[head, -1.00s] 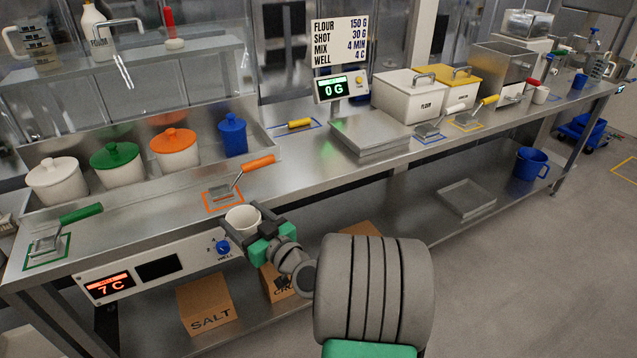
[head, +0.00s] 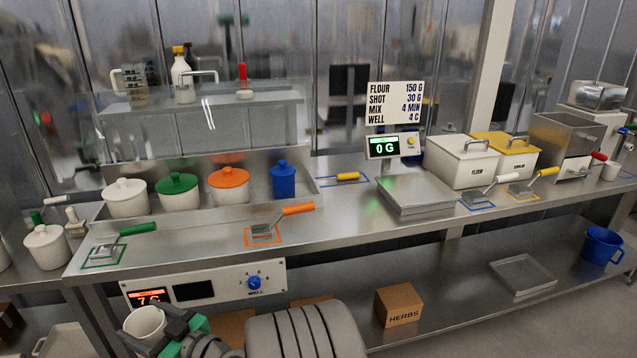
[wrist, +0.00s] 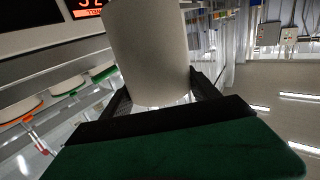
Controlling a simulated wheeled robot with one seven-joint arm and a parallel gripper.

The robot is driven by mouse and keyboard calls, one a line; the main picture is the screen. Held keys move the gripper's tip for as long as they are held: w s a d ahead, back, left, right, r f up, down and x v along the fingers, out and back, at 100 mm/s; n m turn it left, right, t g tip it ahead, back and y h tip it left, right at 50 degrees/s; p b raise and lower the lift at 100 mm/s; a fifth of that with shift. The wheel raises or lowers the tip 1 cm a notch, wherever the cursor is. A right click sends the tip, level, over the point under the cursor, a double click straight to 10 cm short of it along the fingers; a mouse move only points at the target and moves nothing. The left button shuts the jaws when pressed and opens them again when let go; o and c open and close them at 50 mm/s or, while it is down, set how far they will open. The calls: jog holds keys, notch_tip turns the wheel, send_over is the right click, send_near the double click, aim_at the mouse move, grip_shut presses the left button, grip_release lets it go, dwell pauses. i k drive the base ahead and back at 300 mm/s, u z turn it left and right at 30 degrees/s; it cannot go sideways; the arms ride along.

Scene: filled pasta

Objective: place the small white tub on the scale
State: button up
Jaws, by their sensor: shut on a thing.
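My gripper (head: 174,332) is shut on the small white tub (head: 146,322), low in front of the bench at the lower left of the head view. The tub looks upright with its open top showing. In the wrist view the tub (wrist: 150,50) fills the space between the dark fingers. The scale (head: 412,192) stands on the bench right of centre, a flat steel platform with a display (head: 393,145) behind it reading 0 G. Nothing rests on the scale. The tub is well to the left of the scale and below the bench top.
Lidded white, green and orange crocks (head: 178,192) and a blue one sit in the bench well. An orange-handled scoop (head: 266,229) and a green-handled scoop (head: 112,248) lie near the front edge. Flour bins (head: 461,160) stand right of the scale. A control panel (head: 205,284) hangs below the bench.

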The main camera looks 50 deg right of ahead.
aim_at(417, 186)
jog(key=k, duration=0.8)
jog(key=z, duration=1.2)
jog(key=i, duration=0.35)
jog(key=z, duration=0.05)
